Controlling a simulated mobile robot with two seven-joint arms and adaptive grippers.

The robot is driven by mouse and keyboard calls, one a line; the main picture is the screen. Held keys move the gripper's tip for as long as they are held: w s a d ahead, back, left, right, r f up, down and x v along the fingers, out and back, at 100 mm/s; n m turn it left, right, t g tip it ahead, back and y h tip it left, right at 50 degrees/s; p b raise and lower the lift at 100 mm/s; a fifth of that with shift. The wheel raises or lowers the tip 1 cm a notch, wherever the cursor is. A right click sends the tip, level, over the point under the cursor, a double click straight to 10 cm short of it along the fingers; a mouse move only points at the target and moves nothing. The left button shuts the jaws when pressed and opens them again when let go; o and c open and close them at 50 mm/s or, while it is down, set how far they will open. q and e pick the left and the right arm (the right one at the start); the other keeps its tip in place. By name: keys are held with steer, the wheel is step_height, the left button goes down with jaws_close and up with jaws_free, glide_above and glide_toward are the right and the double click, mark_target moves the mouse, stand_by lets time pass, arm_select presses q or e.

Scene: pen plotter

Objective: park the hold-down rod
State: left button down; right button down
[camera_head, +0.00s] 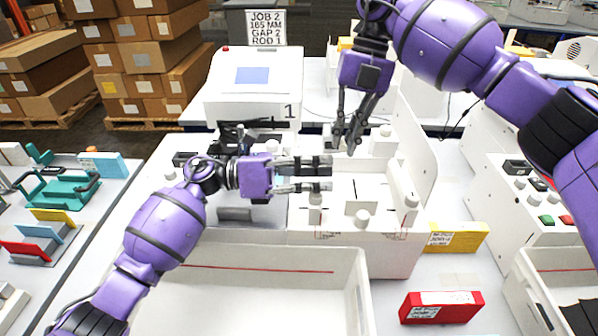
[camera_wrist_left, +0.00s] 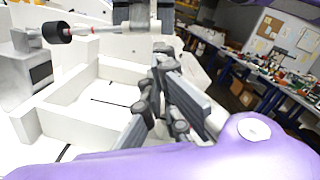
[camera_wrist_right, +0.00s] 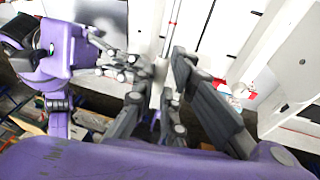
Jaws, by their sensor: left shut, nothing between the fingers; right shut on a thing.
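My right gripper (camera_head: 345,140) points down over the white plotter (camera_head: 375,240) at the centre. It is shut on the rod, which shows as a thin bar running up from between the fingers in the right wrist view (camera_wrist_right: 173,28). In the left wrist view the rod (camera_wrist_left: 85,31) lies roughly level, with a black end knob and a red band, beside the right gripper. In the head view the rod is too small to make out. My left gripper (camera_head: 329,174) is shut and empty, pointing right, lower than the right gripper and close above the plotter.
A white tray (camera_head: 358,300) stands in front of the plotter. A yellow box (camera_head: 458,237) and a red box (camera_head: 440,307) lie to the right. A sign (camera_head: 265,27) reads JOB 2, 165 MM, GAP 2, ROD 1. A teal rack (camera_head: 55,187) stands on the left table.

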arm_select(q)
steer(key=shift+d, duration=0.8)
arm_select(e)
steer(key=shift+a, duration=0.1)
arm_select(q)
steer(key=shift+w+r, duration=0.15)
steer(key=shift+r, duration=0.5)
steer(key=shift+w+r, duration=0.15)
steer(key=shift+r, duration=0.45)
arm_select(e)
steer(key=shift+f, duration=0.1)
steer(key=c, duration=1.9)
jaws_free()
steer(key=shift+o, duration=0.3)
arm_select(q)
steer(key=shift+f, duration=0.2)
